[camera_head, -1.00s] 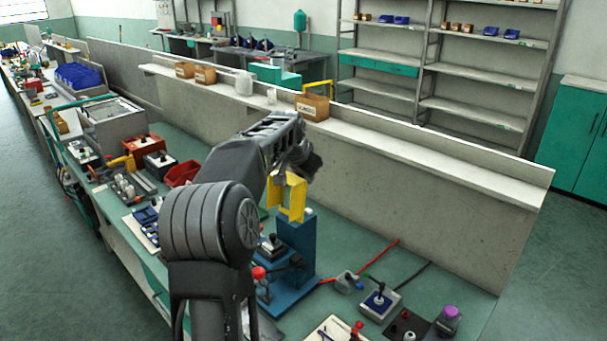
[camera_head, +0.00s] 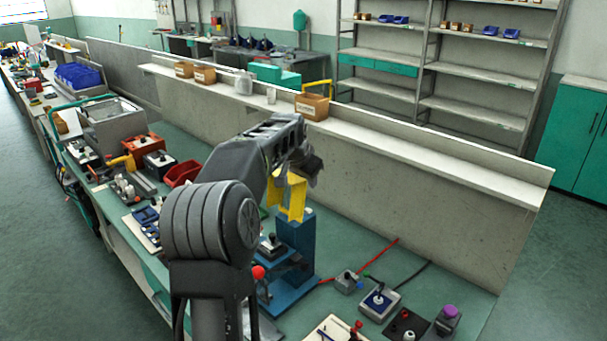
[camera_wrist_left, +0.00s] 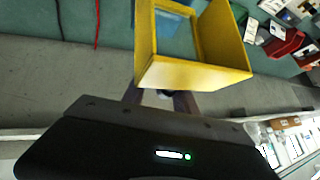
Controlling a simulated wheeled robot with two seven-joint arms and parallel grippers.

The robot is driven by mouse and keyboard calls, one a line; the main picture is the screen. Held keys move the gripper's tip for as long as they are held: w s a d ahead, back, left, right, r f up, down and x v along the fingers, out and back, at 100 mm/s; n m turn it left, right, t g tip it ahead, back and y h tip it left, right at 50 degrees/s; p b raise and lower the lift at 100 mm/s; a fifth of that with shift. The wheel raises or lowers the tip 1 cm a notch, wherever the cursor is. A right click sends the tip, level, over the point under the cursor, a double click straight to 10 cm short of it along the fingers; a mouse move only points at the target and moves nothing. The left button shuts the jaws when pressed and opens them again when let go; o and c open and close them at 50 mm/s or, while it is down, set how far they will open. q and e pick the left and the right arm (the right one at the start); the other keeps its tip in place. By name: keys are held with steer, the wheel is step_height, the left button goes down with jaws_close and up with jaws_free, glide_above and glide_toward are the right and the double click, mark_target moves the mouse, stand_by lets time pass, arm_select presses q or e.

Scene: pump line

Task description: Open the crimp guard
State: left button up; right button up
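The crimp guard is a yellow open frame (camera_head: 294,198) at the top of a blue press (camera_head: 297,238) on the green bench. It stands tilted. In the left wrist view the yellow guard (camera_wrist_left: 195,74) fills the upper middle, right in front of my left gripper (camera_wrist_left: 160,98). The two fingers are apart at their roots, but the guard hides their tips, so I cannot tell whether they grip it. In the head view my left gripper (camera_head: 303,168) is at the guard's upper edge, mostly hidden by my arm. My right gripper is not in view.
A red ball knob (camera_head: 258,272) is beside the press. A grey box with a blue-ringed lever (camera_head: 379,299) and a purple-capped item (camera_head: 449,312) stand to the right. A grey partition (camera_head: 400,205) runs behind. Red bins (camera_head: 183,173) lie left.

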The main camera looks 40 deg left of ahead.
mark_target(300, 178)
arm_select(q)
steer(key=shift+o, duration=1)
steer(key=shift+r, duration=0.1)
steer(key=shift+r, duration=0.1)
steer(key=b+v, duration=0.2)
steer(key=v, duration=0.4)
steer(key=shift+s+d+r, duration=0.15)
steer(key=shift+s+r, duration=0.05)
steer(key=shift+s+d+r, duration=0.15)
steer(key=shift+s+r, duration=0.1)
steer(key=shift+r, duration=0.15)
